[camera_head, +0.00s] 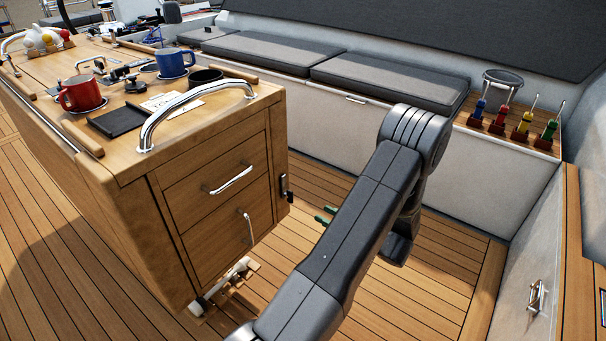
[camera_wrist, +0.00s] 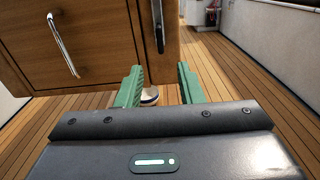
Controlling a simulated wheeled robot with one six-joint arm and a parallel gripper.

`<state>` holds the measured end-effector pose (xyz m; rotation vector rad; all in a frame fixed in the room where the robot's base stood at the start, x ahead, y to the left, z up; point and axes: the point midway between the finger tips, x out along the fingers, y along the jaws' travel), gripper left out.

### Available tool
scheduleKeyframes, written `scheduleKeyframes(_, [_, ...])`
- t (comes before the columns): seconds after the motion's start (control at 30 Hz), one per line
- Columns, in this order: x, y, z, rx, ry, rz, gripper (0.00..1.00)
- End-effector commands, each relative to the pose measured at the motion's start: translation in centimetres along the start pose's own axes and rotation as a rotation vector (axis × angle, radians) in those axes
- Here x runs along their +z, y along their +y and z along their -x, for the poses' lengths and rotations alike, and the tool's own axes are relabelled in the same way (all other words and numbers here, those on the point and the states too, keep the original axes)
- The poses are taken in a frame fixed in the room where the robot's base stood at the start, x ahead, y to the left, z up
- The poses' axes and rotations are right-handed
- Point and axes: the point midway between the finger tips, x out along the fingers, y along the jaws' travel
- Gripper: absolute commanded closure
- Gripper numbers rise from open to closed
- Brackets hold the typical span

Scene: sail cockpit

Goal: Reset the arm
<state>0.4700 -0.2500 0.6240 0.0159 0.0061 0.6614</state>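My arm rises in the foreground of the head view and bends down at its elbow. My gripper (camera_head: 325,215) shows there only as green fingertips, beside the lower right corner of the wooden cabinet (camera_head: 222,205). In the wrist view my gripper (camera_wrist: 160,85) has its two green fingers apart, with a clear gap between them. Nothing is held between them. A small pale round thing (camera_wrist: 149,96) shows beyond the gap, low by the cabinet base. The wrist view also shows the cabinet front (camera_wrist: 90,40) close ahead on the left.
The cabinet top carries a red mug (camera_head: 82,93), a blue mug (camera_head: 173,62), a black tray (camera_head: 117,121) and a steel rail (camera_head: 195,110). Cushioned benches (camera_head: 390,80) line the back. Several coloured-handled tools (camera_head: 502,118) stand at right. The plank floor (camera_head: 440,265) right of my arm is clear.

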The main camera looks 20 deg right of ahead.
Motion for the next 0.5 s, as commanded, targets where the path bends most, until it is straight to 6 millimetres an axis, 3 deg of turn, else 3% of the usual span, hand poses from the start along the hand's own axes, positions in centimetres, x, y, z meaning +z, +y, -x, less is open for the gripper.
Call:
scheduleKeyframes(0.17, [-0.1, 0.1, -2.3, 0.005, 0.000, 0.000, 0.66])
scheduleKeyframes(0.5, [0.0, 0.1, -9.0, 0.005, -0.001, 0.001, 0.66])
